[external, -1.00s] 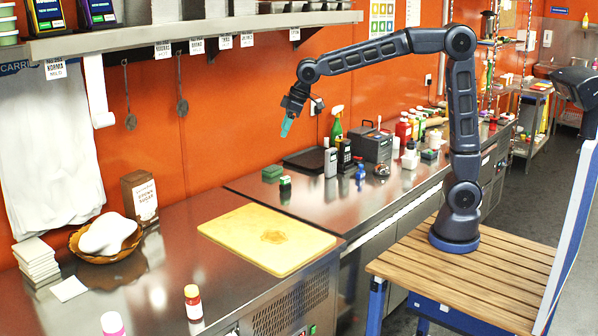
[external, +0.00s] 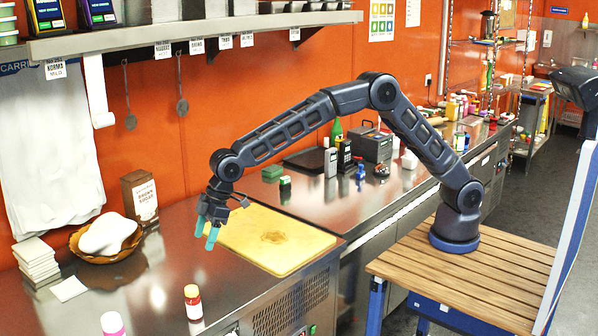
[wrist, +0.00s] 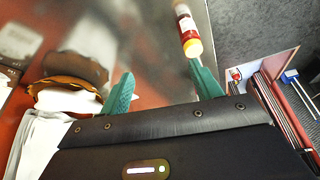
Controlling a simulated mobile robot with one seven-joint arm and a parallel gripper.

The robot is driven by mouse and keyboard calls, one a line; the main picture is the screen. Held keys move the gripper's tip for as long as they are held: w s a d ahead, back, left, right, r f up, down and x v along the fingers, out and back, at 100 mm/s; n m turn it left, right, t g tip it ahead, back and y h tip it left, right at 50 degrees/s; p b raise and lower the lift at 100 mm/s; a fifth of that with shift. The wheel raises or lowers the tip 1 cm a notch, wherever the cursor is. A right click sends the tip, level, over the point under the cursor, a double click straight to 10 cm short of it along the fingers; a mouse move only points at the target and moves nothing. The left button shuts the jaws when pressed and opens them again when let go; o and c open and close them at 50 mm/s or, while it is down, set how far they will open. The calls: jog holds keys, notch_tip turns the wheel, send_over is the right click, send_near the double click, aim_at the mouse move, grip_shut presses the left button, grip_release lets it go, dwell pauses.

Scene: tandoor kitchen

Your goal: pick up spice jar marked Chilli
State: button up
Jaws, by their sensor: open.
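A small jar with a red body and a yellow cap (external: 193,303) stands upright on the steel counter near its front edge. Its label is too small to read, so I cannot confirm it says Chilli. My gripper (external: 206,232) points down with teal fingers, open and empty, above the counter by the cutting board's left edge, behind and above the jar. In the wrist view the same jar (wrist: 188,32) shows at the top, just beyond the right fingertip of my gripper (wrist: 160,72). It is apart from the fingers.
A yellow cutting board (external: 300,243) lies right of my gripper. A wicker basket with a white item (external: 108,236) and a brown sugar box (external: 140,197) stand at the back. Counter around the red jar is clear.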

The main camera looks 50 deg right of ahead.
jog(key=n, duration=0.1)
send_near(195, 288)
notch_tip(195, 288, down, 2)
jog(key=x, duration=0.6)
jog(key=shift+w+a+r, duration=0.1)
jog(key=shift+a, duration=0.3)
jog(key=shift+x, duration=2.7)
jog(key=shift+w+a+r, duration=0.1)
jog(key=shift+w+a, duration=0.05)
jog(key=shift+w, duration=0.05)
jog(key=c, duration=1.1)
